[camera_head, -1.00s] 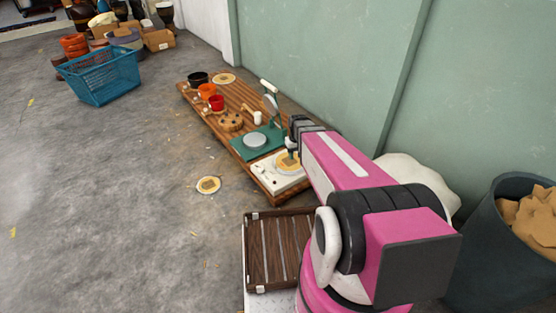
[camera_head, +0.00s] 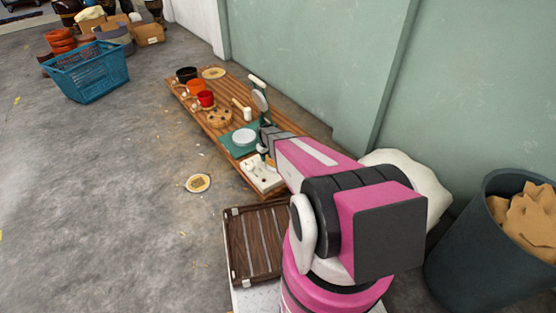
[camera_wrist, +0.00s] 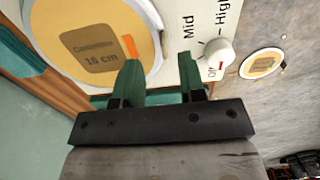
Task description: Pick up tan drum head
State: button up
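The left fingertip overlaps the drum head's edge in the picture, and the right one is beside the control knob (camera_wrist: 217,57). I cannot tell whether they touch anything.
A similar tan disc (camera_head: 198,183) lies on the floor left of the bench, and another (camera_head: 213,73) at the bench's far end. A green press (camera_head: 260,98) stands close behind my gripper. A slatted crate (camera_head: 255,245) and a bin (camera_head: 490,260) are near me.

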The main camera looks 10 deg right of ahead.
aim_at(266, 163)
jog(key=f, duration=0.5)
jog(key=shift+w+a+f, duration=0.1)
jog(key=shift+a, duration=0.15)
grip_shut()
